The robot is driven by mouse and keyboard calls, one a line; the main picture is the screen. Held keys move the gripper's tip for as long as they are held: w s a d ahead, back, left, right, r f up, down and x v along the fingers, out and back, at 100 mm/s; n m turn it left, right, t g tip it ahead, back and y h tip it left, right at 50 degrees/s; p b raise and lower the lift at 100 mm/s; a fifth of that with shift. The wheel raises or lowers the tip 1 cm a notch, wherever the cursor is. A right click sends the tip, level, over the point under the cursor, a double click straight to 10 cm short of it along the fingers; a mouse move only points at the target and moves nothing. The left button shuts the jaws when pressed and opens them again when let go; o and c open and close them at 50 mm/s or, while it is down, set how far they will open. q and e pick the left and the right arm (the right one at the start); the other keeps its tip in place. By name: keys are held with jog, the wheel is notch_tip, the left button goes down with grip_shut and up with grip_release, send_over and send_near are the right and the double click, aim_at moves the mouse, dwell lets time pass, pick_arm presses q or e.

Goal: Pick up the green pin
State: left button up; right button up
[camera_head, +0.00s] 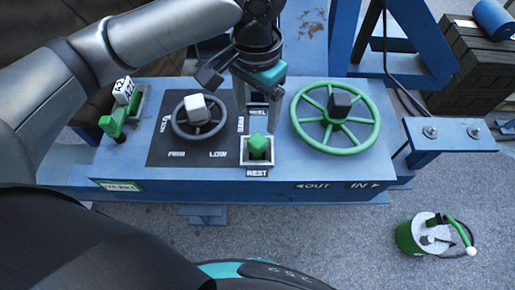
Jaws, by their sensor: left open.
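A green pin (258,146) with a blocky head stands in a square grey socket labelled REST, near the front edge of the blue control panel (310,168). Its lower part is hidden in the socket. My left gripper (258,112) comes in from the upper left and points down over the panel, just behind the pin in the picture. Its fingers are apart with nothing between them. I cannot tell how high they are above the pin. My right gripper is not in view.
A green handwheel (297,128) is right of the gripper, and a dark dial with a white knob (195,108) is left. A green lever (112,124) with A2 tags stands at the panel's left end. A green can (408,240) stands on the floor at right.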

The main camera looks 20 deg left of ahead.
aim_at(257, 139)
pick_arm(q)
notch_tip(257, 139, down, 11)
jog(key=shift+r+b, duration=0.1)
jog(key=shift+b, duration=0.2)
jog(key=shift+c, duration=0.2)
grip_shut()
dwell(0.5)
dwell(0.4)
